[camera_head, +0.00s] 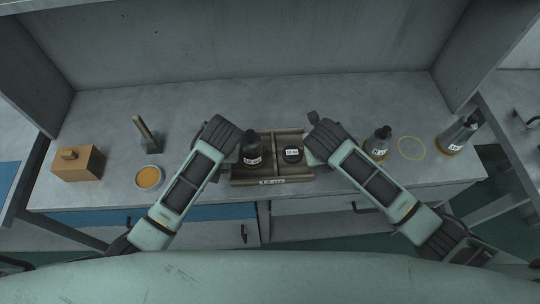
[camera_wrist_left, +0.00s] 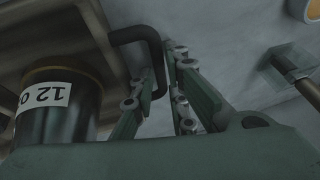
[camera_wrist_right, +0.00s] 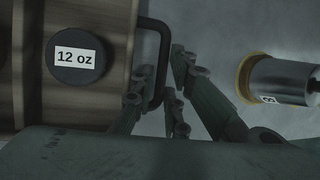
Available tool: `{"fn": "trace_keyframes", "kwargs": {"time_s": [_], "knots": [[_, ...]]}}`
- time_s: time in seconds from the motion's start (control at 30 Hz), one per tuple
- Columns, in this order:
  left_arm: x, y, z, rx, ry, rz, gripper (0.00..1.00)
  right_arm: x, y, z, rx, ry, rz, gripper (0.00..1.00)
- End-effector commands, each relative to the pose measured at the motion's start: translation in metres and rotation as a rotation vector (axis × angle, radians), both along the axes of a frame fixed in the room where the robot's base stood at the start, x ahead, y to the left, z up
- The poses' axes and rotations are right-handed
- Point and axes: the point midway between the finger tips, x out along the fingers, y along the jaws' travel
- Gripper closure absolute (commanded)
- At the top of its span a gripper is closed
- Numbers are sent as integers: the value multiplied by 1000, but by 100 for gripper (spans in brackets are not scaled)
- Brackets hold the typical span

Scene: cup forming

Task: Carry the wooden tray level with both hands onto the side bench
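The wooden tray (camera_head: 243,181) is near the front middle of the grey bench and looks level. I cannot tell whether it touches the bench. A divider splits it. A dark labelled container (camera_head: 251,148) stands in the left part and a black-topped "12 oz" container (camera_head: 292,155) in the right part. My left gripper (camera_wrist_left: 160,72) has its fingers close around the tray's left dark handle (camera_wrist_left: 133,35). My right gripper (camera_wrist_right: 161,72) has its fingers close around the right handle (camera_wrist_right: 163,38). Both look shut on the handles.
Left of the tray are a wooden box (camera_head: 79,164), a cup of orange-yellow material (camera_head: 149,177) and a tamper-like tool (camera_head: 145,130). Walls bound the bench behind and at both sides.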

Motion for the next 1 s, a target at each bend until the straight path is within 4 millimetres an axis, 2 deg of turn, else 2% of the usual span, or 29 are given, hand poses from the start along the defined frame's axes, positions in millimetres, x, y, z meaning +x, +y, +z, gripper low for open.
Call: {"fn": "trace_keyframes", "kwargs": {"time_s": [0.2,0.37,1.0], "knots": [[0,0,0,0,0,0,86,0,0,0,0,0,0,87],[0,0,0,0,-1,0,100,0,0,0,0,0,0,100],[0,-1,0,0,-1,-2,100,0,1,0,0,0,2,100]]}}
